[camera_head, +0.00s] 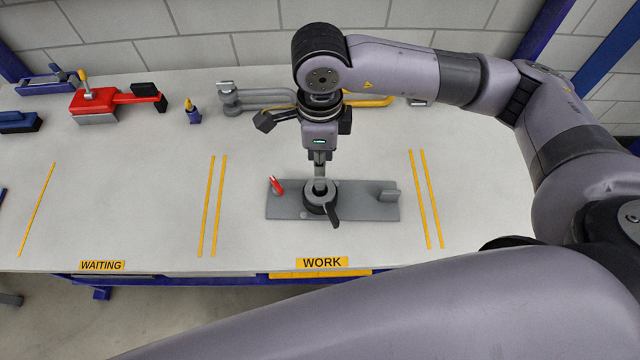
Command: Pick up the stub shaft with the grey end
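My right gripper (320,176) points straight down over the grey plate (355,207) in the WORK area. Its fingers are seen nearly edge-on, so I cannot tell whether they are open or shut. Directly below them is a dark round clamp or holder (317,201) with a handle toward the front. A small grey end (320,185) shows in its centre, at or just under the fingertips; it may be the grey-ended stub shaft. I cannot tell whether the fingers touch it. A red-topped pin (277,186) stands at the plate's left. My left gripper is not in view.
Grey bent parts (229,98) and a yellow bar (372,101) lie behind the plate. A small blue piece with a yellow top (193,112) stands left of them. Red tools (95,101) lie at the back left. The WAITING area (120,205) is clear.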

